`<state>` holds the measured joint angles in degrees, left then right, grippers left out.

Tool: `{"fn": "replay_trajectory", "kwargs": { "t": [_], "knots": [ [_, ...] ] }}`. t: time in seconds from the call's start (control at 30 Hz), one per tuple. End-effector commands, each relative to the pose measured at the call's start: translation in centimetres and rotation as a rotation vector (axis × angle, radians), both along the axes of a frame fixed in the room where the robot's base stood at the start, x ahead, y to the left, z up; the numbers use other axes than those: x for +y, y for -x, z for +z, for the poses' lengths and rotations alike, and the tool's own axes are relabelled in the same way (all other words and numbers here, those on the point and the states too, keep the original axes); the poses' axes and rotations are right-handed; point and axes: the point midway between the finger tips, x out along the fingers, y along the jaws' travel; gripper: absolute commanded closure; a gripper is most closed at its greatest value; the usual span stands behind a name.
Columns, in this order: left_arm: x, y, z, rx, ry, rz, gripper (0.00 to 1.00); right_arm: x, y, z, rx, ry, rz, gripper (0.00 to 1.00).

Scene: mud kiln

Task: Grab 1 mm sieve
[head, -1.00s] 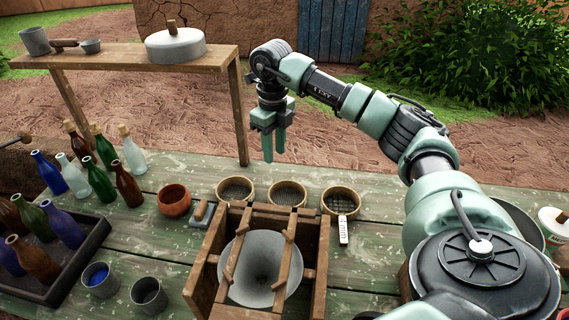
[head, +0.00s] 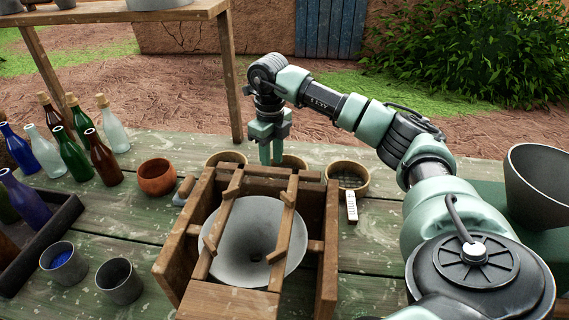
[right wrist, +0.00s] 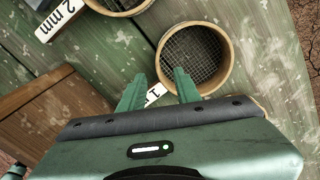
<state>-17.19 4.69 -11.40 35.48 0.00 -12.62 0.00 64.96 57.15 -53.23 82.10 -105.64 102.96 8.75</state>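Three round wooden-rimmed sieves stand in a row behind the wooden frame: left (head: 226,158), middle (head: 296,161) and right (head: 348,176). My right gripper (head: 270,160), also in the wrist view (right wrist: 158,82), points down, open and empty, near the middle sieve. My left gripper is out of view.
The wooden frame (head: 320,225) with a grey funnel-like bowl (head: 255,235) stands in front of the sieves. Bottles (head: 103,157), an orange bowl (head: 157,177) and cups (head: 119,281) are left. A large dark bowl (head: 540,185) is right.

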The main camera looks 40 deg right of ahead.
Motion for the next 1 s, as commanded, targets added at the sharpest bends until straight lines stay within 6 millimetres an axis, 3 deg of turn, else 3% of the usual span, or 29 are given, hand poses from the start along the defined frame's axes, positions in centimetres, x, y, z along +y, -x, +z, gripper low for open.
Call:
{"fn": "replay_trajectory", "kwargs": {
  "t": [0.4, 0.7, 0.83, 1.0],
  "knots": [
    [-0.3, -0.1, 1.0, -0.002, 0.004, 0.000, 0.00, 0.2, 0.9, -5.3, 0.001, -0.001, -0.001, 0.67],
    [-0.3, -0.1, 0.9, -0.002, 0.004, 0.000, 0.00, 0.2, 0.8, -6.0, 0.000, 0.000, 0.000, 0.67],
    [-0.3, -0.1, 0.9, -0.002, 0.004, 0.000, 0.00, 0.2, 0.8, -6.0, -0.001, 0.000, 0.000, 1.00],
    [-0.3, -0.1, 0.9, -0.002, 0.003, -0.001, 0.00, 0.2, 0.8, -5.9, -0.001, 0.000, 0.000, 1.00]
  ]
}}
